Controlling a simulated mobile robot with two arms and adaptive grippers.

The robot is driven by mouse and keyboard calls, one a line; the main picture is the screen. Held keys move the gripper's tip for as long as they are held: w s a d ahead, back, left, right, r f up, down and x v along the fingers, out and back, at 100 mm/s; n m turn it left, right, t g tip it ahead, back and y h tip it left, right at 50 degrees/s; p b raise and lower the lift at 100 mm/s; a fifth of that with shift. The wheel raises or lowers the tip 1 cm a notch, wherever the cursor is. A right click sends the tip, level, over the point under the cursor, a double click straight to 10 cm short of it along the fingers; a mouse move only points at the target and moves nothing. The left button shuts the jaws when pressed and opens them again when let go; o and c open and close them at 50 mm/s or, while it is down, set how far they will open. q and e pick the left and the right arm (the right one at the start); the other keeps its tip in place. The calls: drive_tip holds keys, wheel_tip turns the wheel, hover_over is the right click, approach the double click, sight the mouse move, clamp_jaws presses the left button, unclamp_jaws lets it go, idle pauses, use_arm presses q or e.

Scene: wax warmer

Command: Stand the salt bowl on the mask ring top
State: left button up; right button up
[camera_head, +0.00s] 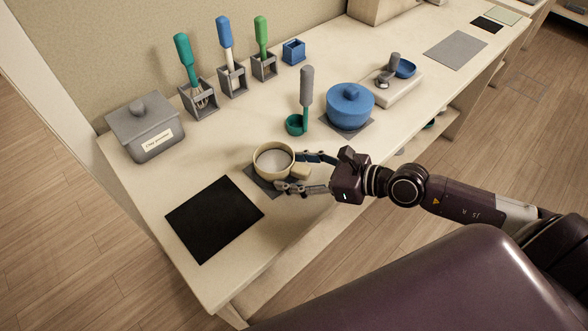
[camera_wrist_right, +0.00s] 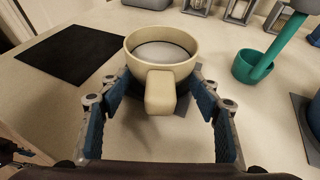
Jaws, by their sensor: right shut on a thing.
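A cream bowl (camera_head: 262,170) with a stubby handle and pale, flat contents is over a small grey mat (camera_head: 257,183) near the front edge; I take it as the salt bowl. It also shows in the right wrist view (camera_wrist_right: 138,67), upright, handle (camera_wrist_right: 160,92) towards me. Whether it rests on the mat or hangs just above cannot be told. My right gripper (camera_head: 288,171) is shut on the bowl, with one finger on each side of the handle. I cannot make out a mask ring by sight.
A black mat (camera_head: 214,218) lies bare to the left. A teal ladle (camera_head: 295,125), a blue lidded pot (camera_head: 349,107) and a grey lidded box (camera_head: 146,128) stand behind. Several utensil holders line the wall. A scale (camera_head: 388,86) stands farther right.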

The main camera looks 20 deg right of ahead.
drive_tip(key=o, duration=1.8)
drive_tip(key=shift+o, duration=0.6)
drive_tip(key=shift+f, duration=0.1)
drive_tip(key=shift+s, duration=0.1)
